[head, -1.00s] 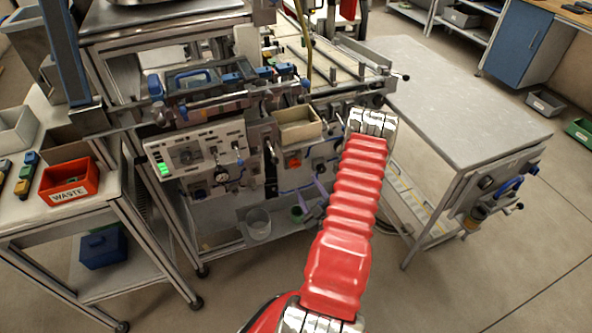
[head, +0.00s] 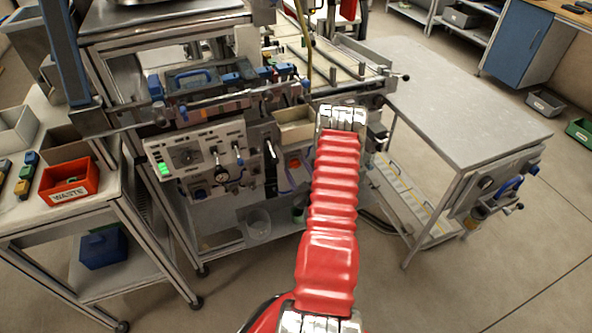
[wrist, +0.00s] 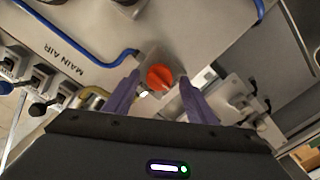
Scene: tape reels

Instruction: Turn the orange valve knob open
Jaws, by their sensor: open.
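The orange valve knob (wrist: 160,78) sits on a small square plate on the grey machine panel in the wrist view. It also shows in the head view (head: 294,163), just left of my red arm. My gripper (wrist: 159,80) is open, with one purple finger on each side of the knob in the picture. I cannot tell whether the fingertips reach around the knob or are still short of it. Nothing is held. In the head view my gripper is hidden behind my arm.
A blue hose (wrist: 84,58) runs along the panel by the "MAIN AIR" label, left of the knob. Black-knobbed levers (wrist: 38,107) stand at the left. A beige bin (head: 296,132) is above the knob. A grey table (head: 465,100) stands to the right.

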